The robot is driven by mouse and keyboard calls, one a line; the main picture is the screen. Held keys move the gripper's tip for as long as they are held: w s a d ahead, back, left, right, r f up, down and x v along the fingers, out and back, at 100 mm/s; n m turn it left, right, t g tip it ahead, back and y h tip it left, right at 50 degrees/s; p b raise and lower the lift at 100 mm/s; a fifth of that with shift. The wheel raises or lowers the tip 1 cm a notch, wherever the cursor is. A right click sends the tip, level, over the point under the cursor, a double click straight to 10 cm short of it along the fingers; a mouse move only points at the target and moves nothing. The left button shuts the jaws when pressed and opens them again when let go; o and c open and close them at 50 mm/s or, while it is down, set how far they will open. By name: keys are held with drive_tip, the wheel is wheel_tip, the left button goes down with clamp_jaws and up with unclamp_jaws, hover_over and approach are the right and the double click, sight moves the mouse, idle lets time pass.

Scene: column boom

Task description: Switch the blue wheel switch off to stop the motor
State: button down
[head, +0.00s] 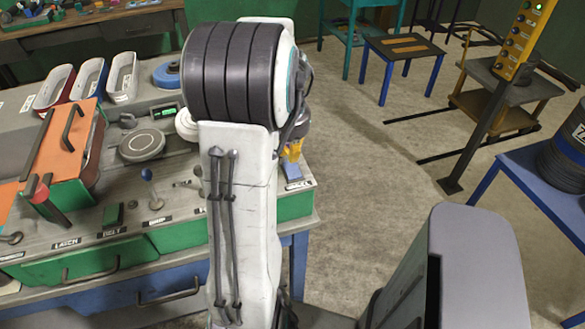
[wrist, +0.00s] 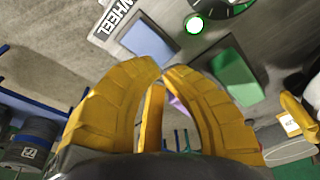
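The blue wheel switch (wrist: 148,42) is a flat blue rocker beside a WHEEL label (wrist: 115,17) in the wrist view. In the head view the switch (head: 292,171) is at the bench's right end, just below my gripper (head: 292,150). In the wrist view my yellow gripper (wrist: 160,70) has its fingertips together with nothing seen between them. The tips appear apart from the switch, near its lower edge in the picture. A lamp (wrist: 194,24) near the switch glows green. The motor is not clearly identifiable.
A green block (wrist: 235,76) is right of the fingers in the wrist view. The bench holds an orange-topped box (head: 62,145), a round grey disc (head: 142,145) and a blue-knobbed lever (head: 149,188). Open floor (head: 375,200) lies right of the bench.

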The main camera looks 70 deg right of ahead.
sight(291, 165)
drive_tip(key=shift+f+b, duration=1.4)
drive_tip(key=shift+f, duration=0.35)
idle(0.8)
drive_tip(key=shift+r, duration=0.1)
drive_tip(key=shift+r+p, duration=2.9)
drive_tip(key=shift+r, duration=0.6)
